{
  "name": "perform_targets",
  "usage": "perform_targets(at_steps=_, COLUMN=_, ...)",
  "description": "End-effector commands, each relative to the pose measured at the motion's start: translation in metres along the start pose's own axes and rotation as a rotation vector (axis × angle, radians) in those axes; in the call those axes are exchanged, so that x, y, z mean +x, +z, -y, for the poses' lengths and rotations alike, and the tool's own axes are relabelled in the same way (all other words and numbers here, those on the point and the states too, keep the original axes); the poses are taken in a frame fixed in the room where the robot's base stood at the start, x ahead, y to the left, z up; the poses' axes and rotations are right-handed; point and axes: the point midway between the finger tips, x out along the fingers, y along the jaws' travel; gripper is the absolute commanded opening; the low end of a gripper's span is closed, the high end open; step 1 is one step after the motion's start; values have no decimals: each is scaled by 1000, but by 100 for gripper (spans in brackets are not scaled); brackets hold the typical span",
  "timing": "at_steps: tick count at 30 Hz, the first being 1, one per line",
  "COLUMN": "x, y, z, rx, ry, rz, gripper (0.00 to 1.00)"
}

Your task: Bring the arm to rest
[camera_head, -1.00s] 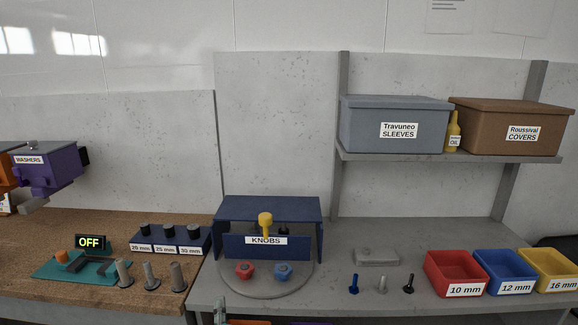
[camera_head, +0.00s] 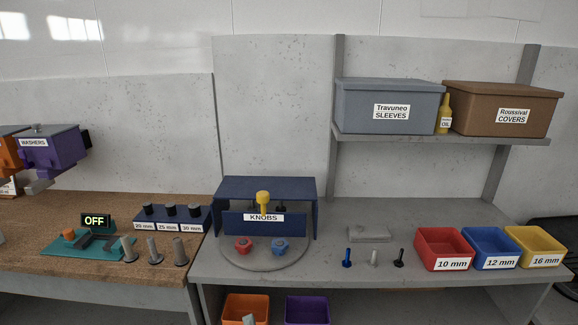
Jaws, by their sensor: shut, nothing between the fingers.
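My gripper is not clearly in view. A small grey shape (camera_head: 249,319) shows at the bottom edge in front of an orange bin (camera_head: 240,303); I cannot tell whether it is part of my arm or something in the bin. No other part of my arm shows over the benches.
A grey bench (camera_head: 330,262) carries a blue KNOBS box (camera_head: 300,228) on a round plate, several small bolts, and red (camera_head: 443,240), blue (camera_head: 488,240) and yellow (camera_head: 533,238) bins. A wooden bench (camera_head: 60,205) stands left. A shelf (camera_head: 450,140) holds two boxes. A purple bin (camera_head: 307,310) sits below.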

Motion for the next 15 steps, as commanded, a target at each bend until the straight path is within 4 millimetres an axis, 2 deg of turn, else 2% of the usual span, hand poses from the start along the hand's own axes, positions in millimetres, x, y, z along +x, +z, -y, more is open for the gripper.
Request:
perform_targets(at_steps=1, x=-12, y=-7, z=-15, rx=-33, ry=13, rz=0, gripper=0)
perform_targets(at_steps=6, x=-60, y=-29, z=-62, rx=-178, ry=46, rz=11, gripper=0)
perform_targets(at_steps=15, x=-162, y=-66, z=-123, rx=-440, ry=101, rz=26, gripper=0)
